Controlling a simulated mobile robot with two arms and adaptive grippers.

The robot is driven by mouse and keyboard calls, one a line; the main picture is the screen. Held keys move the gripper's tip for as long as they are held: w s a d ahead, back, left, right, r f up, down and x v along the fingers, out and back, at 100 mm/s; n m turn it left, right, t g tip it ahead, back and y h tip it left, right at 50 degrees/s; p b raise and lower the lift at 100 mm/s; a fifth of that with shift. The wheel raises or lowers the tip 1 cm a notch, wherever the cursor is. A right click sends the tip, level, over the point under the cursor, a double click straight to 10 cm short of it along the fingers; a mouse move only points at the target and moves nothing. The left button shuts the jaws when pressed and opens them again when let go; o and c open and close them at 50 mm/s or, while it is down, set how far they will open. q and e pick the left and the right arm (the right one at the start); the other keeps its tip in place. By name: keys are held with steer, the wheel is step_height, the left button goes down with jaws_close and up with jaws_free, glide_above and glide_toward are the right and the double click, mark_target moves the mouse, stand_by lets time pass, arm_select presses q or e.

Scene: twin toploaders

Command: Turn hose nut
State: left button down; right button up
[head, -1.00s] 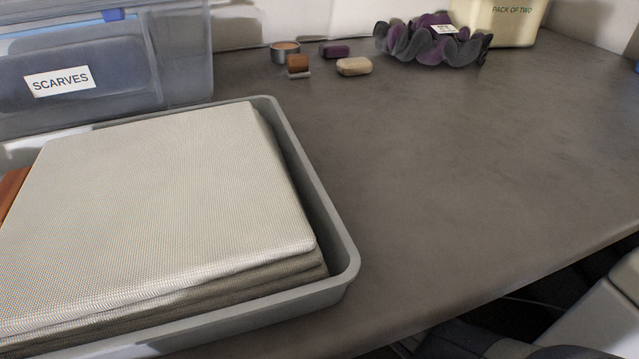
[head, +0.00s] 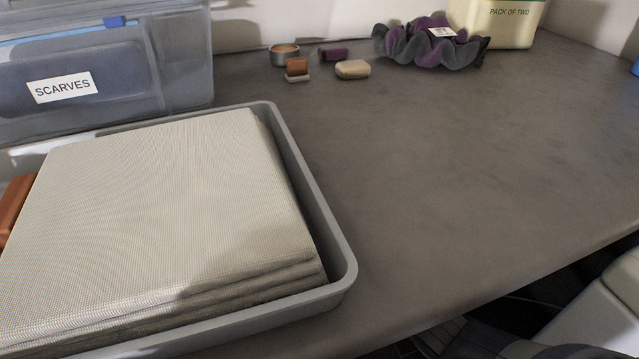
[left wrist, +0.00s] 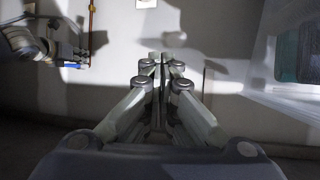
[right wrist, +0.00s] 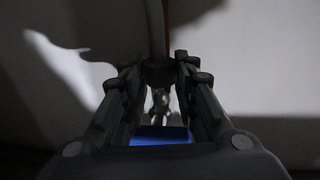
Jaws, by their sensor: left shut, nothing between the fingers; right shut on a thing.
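In the right wrist view my right gripper (right wrist: 160,72) is shut on a dark round piece, the hose nut (right wrist: 158,74). A thin reddish-brown pipe or hose (right wrist: 166,25) runs up from it, and a small metallic part (right wrist: 159,98) shows below between the fingers. The nut is in shadow, so its turn cannot be told. In the left wrist view my left gripper (left wrist: 160,60) is shut and empty, in front of a pale wall. A grey jointed shape at upper left there meets a fitting below a brown pipe (left wrist: 91,22). Neither gripper shows in the head view.
A blue patch (right wrist: 160,135) lies low between the right fingers. In the head view a grey tray (head: 345,262) of folded cloth (head: 165,200) and a SCARVES bin (head: 150,80) stand left. Soaps (head: 352,69) and a ruffled purple item (head: 430,45) sit behind; the counter's middle is clear.

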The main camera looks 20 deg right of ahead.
steer(key=n+y+b, duration=0.1)
steer(key=y+b, duration=0.1)
steer(key=shift+d+f+n+y, duration=0.1)
steer(key=shift+d+n+y, duration=0.1)
steer(key=shift+n+y, duration=0.2)
steer(key=shift+n+y+b, duration=0.5)
steer(key=shift+y+b, duration=0.3)
steer(key=shift+b, duration=0.05)
arm_select(q)
step_height(320, 180, up, 18)
steer(key=d+t+h, duration=0.2)
steer(key=t+h, duration=0.1)
steer(key=t, duration=0.7)
steer(key=shift+w+d+f, duration=0.15)
steer(key=shift+w+d, duration=0.2)
arm_select(e)
steer(key=o, duration=1)
steer(key=shift+o, duration=0.2)
steer(key=shift+s, duration=0.1)
steer(key=s+d, duration=0.1)
steer(key=s, duration=1)
steer(key=shift+s+d, duration=0.35)
